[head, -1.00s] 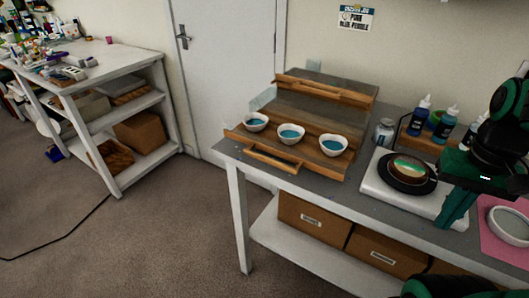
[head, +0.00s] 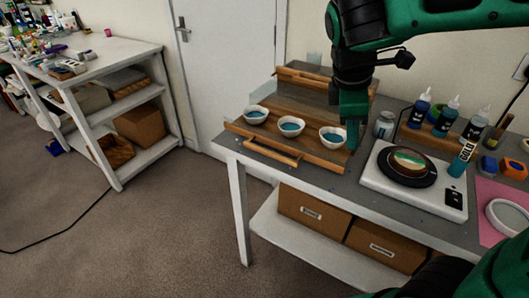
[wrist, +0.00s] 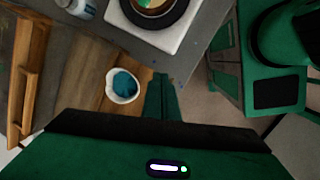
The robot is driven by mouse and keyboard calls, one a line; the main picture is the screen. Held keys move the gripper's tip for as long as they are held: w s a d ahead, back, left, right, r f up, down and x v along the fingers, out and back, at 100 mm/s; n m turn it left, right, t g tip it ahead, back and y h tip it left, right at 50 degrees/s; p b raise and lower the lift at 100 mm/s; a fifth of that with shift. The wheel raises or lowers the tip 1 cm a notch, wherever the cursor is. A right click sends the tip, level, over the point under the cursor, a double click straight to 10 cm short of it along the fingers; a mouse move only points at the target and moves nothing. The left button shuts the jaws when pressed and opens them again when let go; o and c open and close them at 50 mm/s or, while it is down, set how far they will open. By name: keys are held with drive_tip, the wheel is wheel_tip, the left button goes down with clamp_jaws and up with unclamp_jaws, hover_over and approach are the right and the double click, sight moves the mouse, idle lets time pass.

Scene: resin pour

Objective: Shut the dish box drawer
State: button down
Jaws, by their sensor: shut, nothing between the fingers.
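The dish box (head: 310,82) is a low wooden box on the grey table. Its drawer (head: 315,178) stands out toward the table's front edge, with a bar handle (head: 268,151) on its front. Three white bowls with blue contents stand in a row on it: left (head: 256,115), middle (head: 290,126) and right (head: 332,138). My gripper (head: 352,146) is shut and empty, pointing down at the drawer's right end, beside the right bowl. In the wrist view the gripper (wrist: 161,95) is just right of that bowl (wrist: 122,86); contact with the drawer cannot be told.
A white scale (head: 425,195) with a round dark plate stands to the right. A small jar (head: 384,124) is close behind my gripper. Several bottles stand in a wooden rack at the back right. A pink mat (head: 488,212) lies farther right.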

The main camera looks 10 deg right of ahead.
sight(264, 153)
drive_tip(key=s+a+r+n+t, duration=0.2)
drive_tip(key=a+n, duration=1.2)
drive_tip(key=a, duration=1)
drive_tip(key=w+d+f, duration=0.5)
drive_tip(key=w+f, duration=0.1)
drive_tip(key=f, duration=0.3)
drive_tip(key=shift+w, duration=0.1)
